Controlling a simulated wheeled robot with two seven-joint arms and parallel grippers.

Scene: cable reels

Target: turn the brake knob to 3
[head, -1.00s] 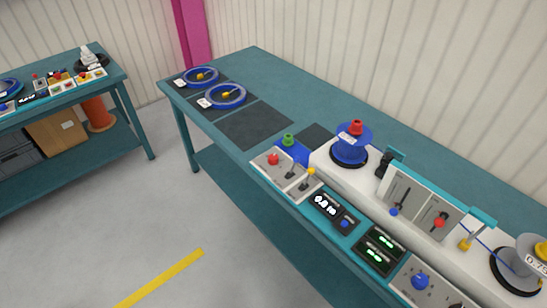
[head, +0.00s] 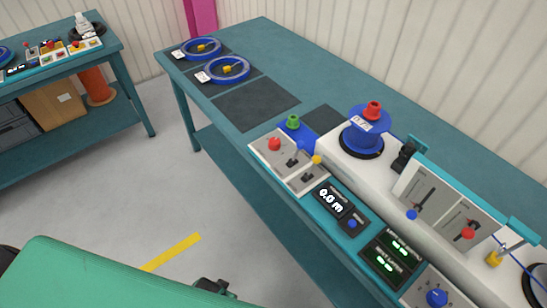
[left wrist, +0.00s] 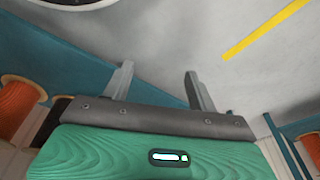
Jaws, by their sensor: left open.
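A blue knob (head: 436,298) sits on a light panel with small marks around it, at the bottom right of the head view. It looks like the brake knob, but its label and setting are too small to read. My left gripper shows in the left wrist view (left wrist: 157,86), open and empty, its two fingers apart over floor and table edge. In the head view my green left arm fills the bottom left, with a dark part of the gripper (head: 212,288) at its edge, far left of the knob. My right gripper is not in view.
The teal bench (head: 330,72) carries a blue reel (head: 365,132) on a white machine, a panel with levers (head: 445,210), a display reading 0.0 m (head: 330,200) and a red button (head: 274,144). Two blue rings lie at the far end. Floor lies left of the bench.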

